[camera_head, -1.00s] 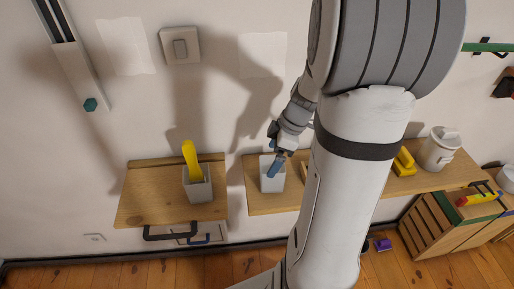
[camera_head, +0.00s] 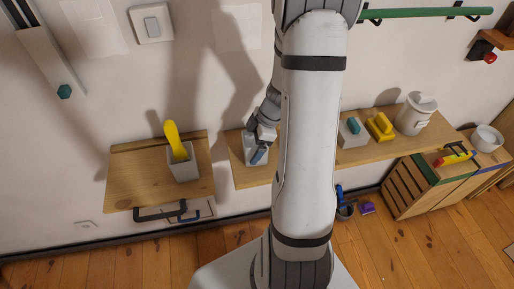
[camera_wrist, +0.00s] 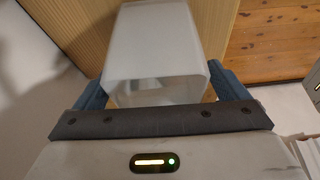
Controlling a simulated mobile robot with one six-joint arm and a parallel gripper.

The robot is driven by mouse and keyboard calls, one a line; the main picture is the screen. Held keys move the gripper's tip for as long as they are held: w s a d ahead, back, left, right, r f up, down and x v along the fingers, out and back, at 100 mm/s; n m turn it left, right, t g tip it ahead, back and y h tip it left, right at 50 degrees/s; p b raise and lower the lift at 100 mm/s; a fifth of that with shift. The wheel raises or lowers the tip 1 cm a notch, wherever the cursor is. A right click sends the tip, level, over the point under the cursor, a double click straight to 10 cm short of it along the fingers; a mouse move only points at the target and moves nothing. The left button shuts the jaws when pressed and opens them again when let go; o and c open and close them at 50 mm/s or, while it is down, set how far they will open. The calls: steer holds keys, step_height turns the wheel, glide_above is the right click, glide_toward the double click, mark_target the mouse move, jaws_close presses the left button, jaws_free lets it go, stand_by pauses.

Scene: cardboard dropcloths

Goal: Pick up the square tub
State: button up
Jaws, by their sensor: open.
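A pale grey-white square tub (camera_head: 249,154) stands at the left end of the right wooden shelf, partly hidden by my gripper (camera_head: 260,155). In the wrist view the tub (camera_wrist: 158,45) fills the space between the two blue fingers of my gripper (camera_wrist: 160,92). One finger is on each side of it. My gripper is open, and I cannot tell whether either finger touches the tub. The tub's lower part is hidden behind the gripper body in the wrist view.
A grey tub (camera_head: 184,171) holding a yellow-handled tool (camera_head: 174,142) stands on the left shelf (camera_head: 130,185). Wooden crates (camera_head: 420,185) stand at right.

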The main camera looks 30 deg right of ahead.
steer(key=shift+c, duration=0.5)
steer(key=c, duration=1)
steer(key=shift+c, duration=0.2)
steer(key=shift+r, duration=0.1)
